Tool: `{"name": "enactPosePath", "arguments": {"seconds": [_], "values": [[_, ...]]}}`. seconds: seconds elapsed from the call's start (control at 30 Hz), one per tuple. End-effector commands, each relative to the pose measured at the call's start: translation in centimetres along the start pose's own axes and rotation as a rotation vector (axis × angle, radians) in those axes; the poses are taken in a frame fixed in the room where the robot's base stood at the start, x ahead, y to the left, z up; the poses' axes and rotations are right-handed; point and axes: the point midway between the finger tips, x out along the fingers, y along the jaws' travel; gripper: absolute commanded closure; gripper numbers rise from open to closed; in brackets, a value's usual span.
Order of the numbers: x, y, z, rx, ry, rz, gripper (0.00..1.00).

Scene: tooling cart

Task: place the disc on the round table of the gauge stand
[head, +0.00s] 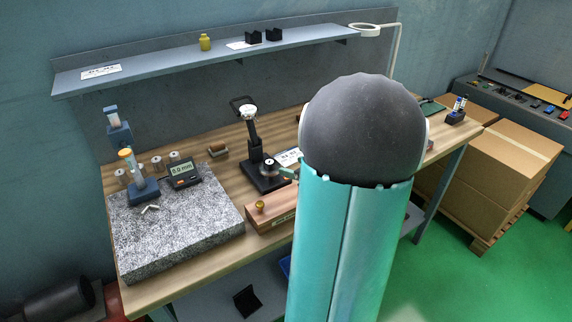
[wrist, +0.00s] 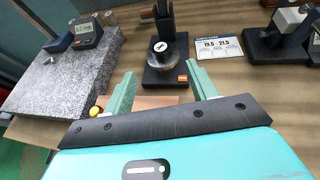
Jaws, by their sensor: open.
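The gauge stand (head: 252,135) is a black base with an upright column and a white dial, standing mid-bench. It also shows in the wrist view (wrist: 152,76). A round, shiny metal disc (wrist: 165,57) sits over the stand's base, where the round table is. I cannot tell the disc's edge from the table under it. My gripper (wrist: 163,90) is open, its two green fingers well apart with nothing between them. It is on the near side of the stand, apart from the disc. In the head view my arm hides most of the gripper; one green fingertip shows beside the base.
A wooden block with a brass knob (head: 275,212) lies in front of the stand. A granite plate (head: 175,232) with a digital readout (head: 183,173) is at left. A label card (wrist: 222,48) and another black stand (wrist: 275,42) are at right. A shelf (head: 205,62) runs above.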

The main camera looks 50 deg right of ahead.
Motion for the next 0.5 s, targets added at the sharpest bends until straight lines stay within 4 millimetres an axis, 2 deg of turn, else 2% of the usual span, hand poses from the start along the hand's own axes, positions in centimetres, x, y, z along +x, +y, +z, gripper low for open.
{"name": "enactPosePath", "arguments": {"seconds": [0.23,0.33,0.37,0.43,0.47,0.5], "values": [[-0.8,0.0,0.0,-0.001,0.0,0.0,0.43],[-0.4,1.4,0.6,-0.047,0.007,0.035,0.43],[-0.2,2.4,1.1,-0.08,0.013,0.058,0.43],[0.5,5.9,2.4,-0.206,0.03,0.146,0.43],[0.7,7.9,3.0,-0.282,0.039,0.195,0.43],[0.8,11.0,3.8,-0.403,0.051,0.272,0.43]]}}
